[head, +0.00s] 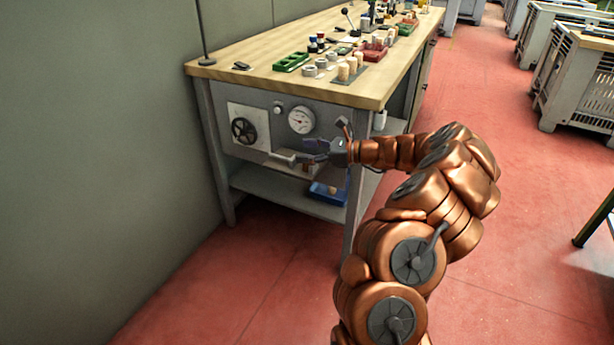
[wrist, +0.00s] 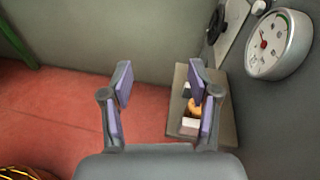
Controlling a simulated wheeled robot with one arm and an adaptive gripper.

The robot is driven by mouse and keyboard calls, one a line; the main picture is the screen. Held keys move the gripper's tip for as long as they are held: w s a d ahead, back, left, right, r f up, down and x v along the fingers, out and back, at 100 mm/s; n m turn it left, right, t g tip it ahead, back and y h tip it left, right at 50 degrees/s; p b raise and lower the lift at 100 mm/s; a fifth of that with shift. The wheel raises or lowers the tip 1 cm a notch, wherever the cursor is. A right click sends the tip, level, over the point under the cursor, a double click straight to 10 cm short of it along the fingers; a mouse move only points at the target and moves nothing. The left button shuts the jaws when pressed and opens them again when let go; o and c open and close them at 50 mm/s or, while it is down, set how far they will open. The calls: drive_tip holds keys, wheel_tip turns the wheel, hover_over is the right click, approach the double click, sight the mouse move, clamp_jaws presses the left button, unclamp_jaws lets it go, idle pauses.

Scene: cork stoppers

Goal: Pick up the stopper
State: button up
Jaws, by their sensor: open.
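My gripper (head: 308,152) is beside the bench's end panel in the head view. In the wrist view my gripper (wrist: 160,82) is open, with nothing between its purple pads. A small ledge (wrist: 221,133) juts from the panel, to the right of the fingers. On it sit a tan-orange piece (wrist: 194,108), perhaps a cork stopper, and white pieces (wrist: 190,124). The right finger partly covers them. The ledge (head: 283,156) also shows in the head view, left of my gripper. Pale cork-coloured cylinders (head: 343,71) stand on the bench top.
The gauge (wrist: 278,44) sticks out from the panel, close on the right, near a black handwheel (head: 243,130). The workbench (head: 235,73) carries several small items, including a green tray (head: 291,62). A blue bin (head: 328,195) sits on the lower shelf. Red floor lies open around the bench.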

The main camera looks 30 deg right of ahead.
drive_tip(key=d+f+m+t+h+b, duration=0.1)
drive_tip(key=d+f+m+t+h, duration=0.15)
drive_tip(key=d+f, duration=0.35)
drive_tip(key=shift+m+g+y, duration=0.35)
drive_tip(key=shift+g, duration=0.1)
drive_tip(key=x, duration=0.2)
drive_tip(key=b+x, duration=0.2)
drive_tip(key=x, duration=0.1)
drive_tip(key=shift+w+d+f, duration=0.15)
drive_tip(key=shift+w+f, duration=0.1)
drive_tip(key=shift+w, duration=0.2)
drive_tip(key=shift+w+r, duration=0.1)
drive_tip(key=shift+w, duration=0.15)
drive_tip(key=shift+c, duration=0.3)
drive_tip(key=c, duration=0.8)
